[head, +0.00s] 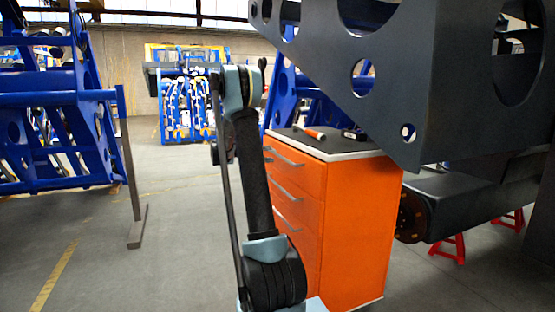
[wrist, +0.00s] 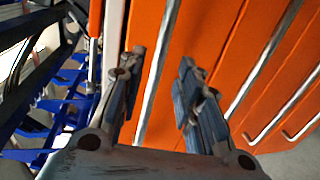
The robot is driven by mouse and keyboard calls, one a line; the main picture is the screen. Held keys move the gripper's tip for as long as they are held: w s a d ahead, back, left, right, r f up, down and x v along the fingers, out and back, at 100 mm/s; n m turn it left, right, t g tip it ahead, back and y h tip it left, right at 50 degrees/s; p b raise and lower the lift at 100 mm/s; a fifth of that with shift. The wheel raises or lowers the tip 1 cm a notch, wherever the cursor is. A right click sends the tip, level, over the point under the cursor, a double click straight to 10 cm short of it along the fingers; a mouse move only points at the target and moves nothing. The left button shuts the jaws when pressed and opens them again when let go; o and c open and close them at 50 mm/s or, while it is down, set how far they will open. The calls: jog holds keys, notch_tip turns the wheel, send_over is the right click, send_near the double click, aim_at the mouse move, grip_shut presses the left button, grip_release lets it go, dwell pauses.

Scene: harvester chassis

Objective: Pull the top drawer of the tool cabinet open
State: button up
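The orange tool cabinet (head: 352,230) stands right of centre in the head view, behind my arm. Its top drawer (wrist: 205,25) looks closed, flush with the fronts below. The top drawer's silver bar handle (head: 284,155) shows partly beside my arm. In the wrist view this handle (wrist: 160,70) runs steeply between my two fingers. My gripper (wrist: 162,57) is open, with one finger on each side of the handle and visible gaps to it. Whether the fingertips reach past the bar is unclear. In the head view my fingers cannot be made out clearly.
An orange-handled tool (head: 315,133) and a dark item (head: 353,134) lie on the cabinet top. A large dark chassis part (head: 450,80) overhangs the cabinet's right side. Lower drawer handles (wrist: 265,60) lie beside my right finger. Open floor (head: 180,240) lies left of the cabinet.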

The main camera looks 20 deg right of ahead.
aim_at(277, 155)
jog(key=d, duration=0.2)
jog(key=d+f, duration=0.1)
jog(key=d, duration=0.2)
jog(key=shift+w+d, duration=0.1)
jog(key=shift+d, duration=0.2)
grip_shut()
